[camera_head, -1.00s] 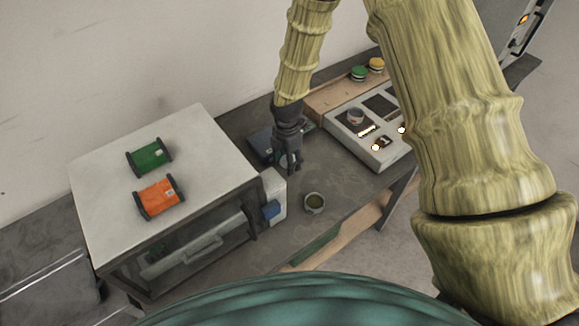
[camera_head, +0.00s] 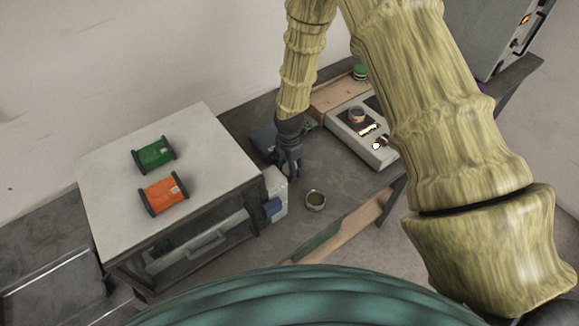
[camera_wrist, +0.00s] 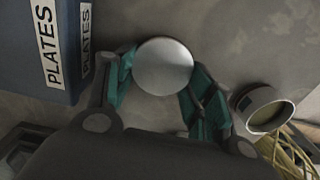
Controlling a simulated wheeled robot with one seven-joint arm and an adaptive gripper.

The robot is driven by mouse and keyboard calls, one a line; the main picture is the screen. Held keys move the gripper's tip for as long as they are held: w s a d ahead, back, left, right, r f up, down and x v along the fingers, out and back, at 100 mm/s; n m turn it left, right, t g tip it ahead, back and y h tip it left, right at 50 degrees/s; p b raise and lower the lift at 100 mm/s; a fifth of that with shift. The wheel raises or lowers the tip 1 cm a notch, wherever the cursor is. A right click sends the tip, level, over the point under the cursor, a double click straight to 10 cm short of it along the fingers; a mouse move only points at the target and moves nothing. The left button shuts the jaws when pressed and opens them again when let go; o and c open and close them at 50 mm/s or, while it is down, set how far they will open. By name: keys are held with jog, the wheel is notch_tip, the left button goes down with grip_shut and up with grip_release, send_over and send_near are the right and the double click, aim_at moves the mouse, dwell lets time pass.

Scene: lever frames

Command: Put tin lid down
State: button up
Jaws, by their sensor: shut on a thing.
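The tin lid (camera_wrist: 164,66) is a round, shiny grey disc between the teal fingers of my gripper (camera_wrist: 160,84) in the wrist view. My gripper is shut on it. In the head view my gripper (camera_head: 287,172) is low over the dark bench, right of the white-topped cabinet; the lid is mostly hidden there. The open tin (camera_head: 315,200), with a greenish inside, stands on the bench to the lower right of my gripper. It also shows in the wrist view (camera_wrist: 262,106), right of the fingers and apart from them. Whether the lid touches the bench, I cannot tell.
A blue box marked PLATES (camera_wrist: 48,45) is close left of my fingers. The white-topped cabinet (camera_head: 215,130) carries a green spool (camera_head: 154,153) and an orange spool (camera_head: 163,194). A panel with lit parts (camera_head: 350,125) stands at the right. Bare bench (camera_head: 325,165) lies between.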

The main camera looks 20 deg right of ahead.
jog(key=shift+f, duration=0.15)
jog(key=o, duration=0.9)
jog(key=shift+c, duration=0.2)
notch_tip(320, 180, up, 12)
jog(key=b, duration=0.4)
jog(key=shift+r, duration=0.25)
